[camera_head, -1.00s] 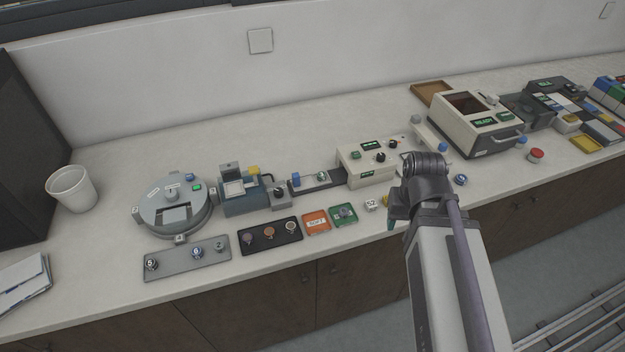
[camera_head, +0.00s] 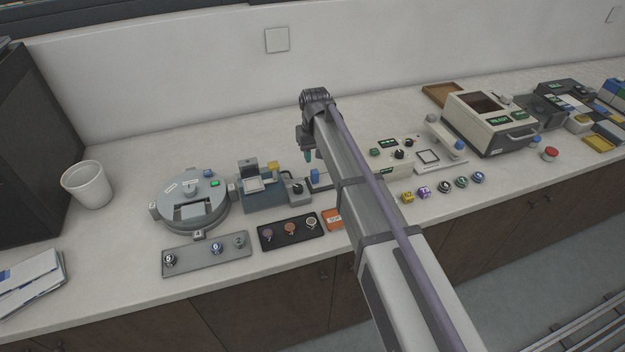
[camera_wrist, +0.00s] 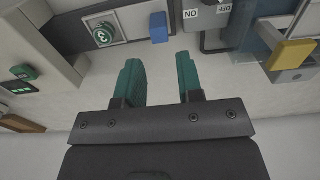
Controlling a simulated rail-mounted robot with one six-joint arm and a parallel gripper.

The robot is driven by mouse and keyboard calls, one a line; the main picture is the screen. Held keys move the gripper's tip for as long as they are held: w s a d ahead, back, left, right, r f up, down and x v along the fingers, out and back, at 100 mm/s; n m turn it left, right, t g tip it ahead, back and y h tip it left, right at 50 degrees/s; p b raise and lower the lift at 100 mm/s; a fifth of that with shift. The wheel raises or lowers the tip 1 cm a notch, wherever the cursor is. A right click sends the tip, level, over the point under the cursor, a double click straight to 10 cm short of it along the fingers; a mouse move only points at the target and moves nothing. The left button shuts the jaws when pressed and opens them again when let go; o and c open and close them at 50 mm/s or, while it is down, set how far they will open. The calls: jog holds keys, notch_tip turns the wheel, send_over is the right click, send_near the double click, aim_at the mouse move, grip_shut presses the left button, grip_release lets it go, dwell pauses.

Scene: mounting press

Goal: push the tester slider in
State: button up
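The tester is a cream box (camera_head: 390,151) with dark knobs and green displays, partly hidden behind my arm in the head view. Its slider extends left from it and ends in a blue tab (camera_head: 315,175). In the wrist view the blue tab (camera_wrist: 158,27) stands on the slider beside a round green-and-white piece marked 3 (camera_wrist: 103,35), with the cream body (camera_wrist: 45,45) at the left. My gripper (camera_head: 308,157) is above and behind the slider's outer end. In the wrist view its teal fingers (camera_wrist: 159,62) are apart and empty, with the tab beyond their tips, apparently not touching.
A grey-blue device with a yellow knob (camera_head: 273,166) and a small switch box (camera_head: 297,188) stand close left of the slider. A round grey machine (camera_head: 190,205) is farther left. Trays with pucks (camera_head: 207,255) line the front. The counter behind is clear.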

aim_at(315, 171)
notch_tip(315, 171, down, 9)
jog(key=b, duration=0.8)
jog(key=shift+f, duration=0.2)
jog(key=shift+r, duration=0.1)
grip_shut()
